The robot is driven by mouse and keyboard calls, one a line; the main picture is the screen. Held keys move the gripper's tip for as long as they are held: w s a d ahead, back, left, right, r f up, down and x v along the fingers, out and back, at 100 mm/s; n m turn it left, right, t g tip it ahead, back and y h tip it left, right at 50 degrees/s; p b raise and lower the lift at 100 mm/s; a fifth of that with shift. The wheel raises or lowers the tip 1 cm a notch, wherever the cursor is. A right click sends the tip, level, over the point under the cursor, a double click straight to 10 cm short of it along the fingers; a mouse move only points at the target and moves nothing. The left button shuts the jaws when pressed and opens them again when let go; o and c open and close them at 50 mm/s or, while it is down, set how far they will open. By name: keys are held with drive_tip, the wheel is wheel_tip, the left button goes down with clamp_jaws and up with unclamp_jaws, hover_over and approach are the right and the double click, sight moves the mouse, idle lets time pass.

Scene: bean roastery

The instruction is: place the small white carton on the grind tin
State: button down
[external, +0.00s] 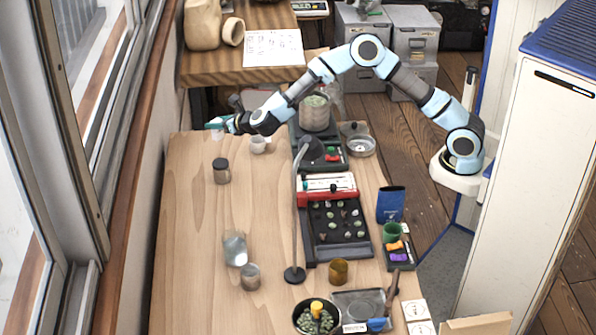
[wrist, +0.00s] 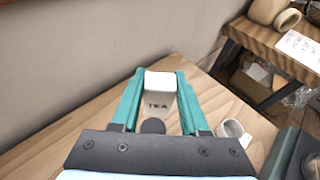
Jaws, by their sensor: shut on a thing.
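My gripper (external: 213,125) is shut on the small white carton (wrist: 158,88), which bears the word TEA. The carton (external: 217,135) hangs between my teal fingers (wrist: 157,95), above the far left part of the wooden table. A small jar with a dark lid (external: 221,163), which looks like the grind tin, stands upright on the table. It is nearer the external camera than my gripper, and apart from the carton. In the wrist view a dark round lid (wrist: 152,126) shows just below the carton, partly behind my gripper's body.
A white cup (external: 259,144) stands right of my gripper; it also shows in the wrist view (wrist: 231,130). A lamp (external: 295,274) and a dark tray of samples (external: 338,243) lie to the right. A glass jar (external: 235,248) stands nearer. The table's left side is mostly clear.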

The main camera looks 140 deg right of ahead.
drive_tip(key=shift+w+f+p, duration=0.1)
drive_tip(key=shift+f+p, duration=1.05)
drive_tip(key=shift+f, duration=3.65)
drive_tip(key=shift+f, duration=0.1)
drive_tip(key=shift+c, duration=2.1)
unclamp_jaws()
drive_tip(key=shift+r, duration=0.2)
drive_tip(key=b+v, duration=0.3)
drive_tip(key=v, duration=0.9)
